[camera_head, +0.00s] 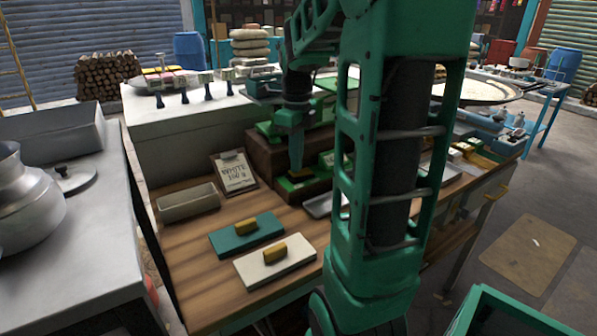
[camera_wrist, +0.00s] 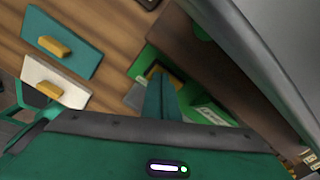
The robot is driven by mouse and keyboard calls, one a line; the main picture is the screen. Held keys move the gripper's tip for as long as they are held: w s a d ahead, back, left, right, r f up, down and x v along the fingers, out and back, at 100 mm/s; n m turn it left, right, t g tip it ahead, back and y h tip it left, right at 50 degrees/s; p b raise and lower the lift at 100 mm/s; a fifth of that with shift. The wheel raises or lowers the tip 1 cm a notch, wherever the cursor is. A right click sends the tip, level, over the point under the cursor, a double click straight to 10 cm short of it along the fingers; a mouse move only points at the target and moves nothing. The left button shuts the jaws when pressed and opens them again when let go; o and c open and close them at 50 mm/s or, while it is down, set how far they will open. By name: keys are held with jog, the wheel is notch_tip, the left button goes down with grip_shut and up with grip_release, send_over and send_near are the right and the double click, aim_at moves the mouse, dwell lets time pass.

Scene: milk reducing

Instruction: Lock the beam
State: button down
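My gripper (camera_head: 296,167) points straight down over the right back part of the wooden bench. Its green fingers look together, and in the wrist view the fingertips (camera_wrist: 161,76) are narrow and side by side. Right below the tips is a small yellow-tan part (camera_head: 302,174) on a green base at the foot of a dark brown block (camera_head: 265,155). The yellow part also shows in the wrist view (camera_wrist: 177,82), partly hidden by the fingers. I cannot tell whether the tips touch it. No part is clearly recognizable as the beam or its lock.
A teal board (camera_head: 232,240) and a cream board (camera_head: 252,271), each with a yellow handle, lie on the bench. A grey tray (camera_head: 188,203) and a clipboard (camera_head: 235,173) are at its back left. A metal pot (camera_head: 25,200) stands left. My arm hides the right side.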

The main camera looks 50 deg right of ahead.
jog(key=shift+f, duration=0.3)
notch_tip(320, 180, up, 7)
dwell(1.1)
dwell(0.5)
